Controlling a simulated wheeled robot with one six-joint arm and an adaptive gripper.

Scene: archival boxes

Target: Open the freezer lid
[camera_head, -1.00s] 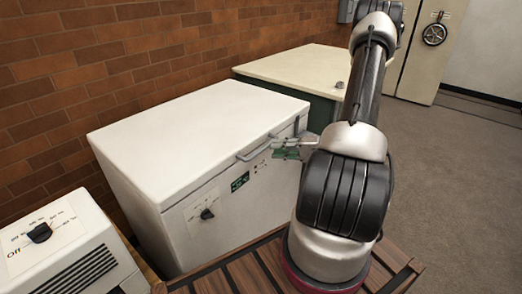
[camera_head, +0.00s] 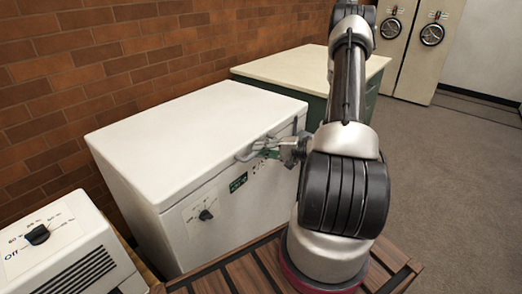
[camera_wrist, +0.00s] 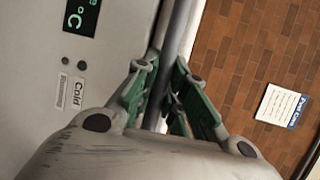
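The white chest freezer (camera_head: 170,185) stands against the brick wall, and its flat white lid (camera_head: 195,130) lies closed on top. A grey bar handle (camera_head: 247,155) sits at the lid's front edge; in the wrist view the handle (camera_wrist: 178,40) runs up between my fingers. My gripper (camera_head: 265,148) is at the handle. Its green-padded fingers, seen in the wrist view (camera_wrist: 166,82), are close together on both sides of the bar and look closed on it. The exact pad contact is partly hidden.
A white unit with a dial (camera_head: 60,240) stands at the lower left. A green cabinet with a cream top (camera_head: 300,68) stands behind the freezer. A wooden slatted surface (camera_head: 230,275) lies under my arm. Grey floor (camera_head: 450,190) is clear at the right.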

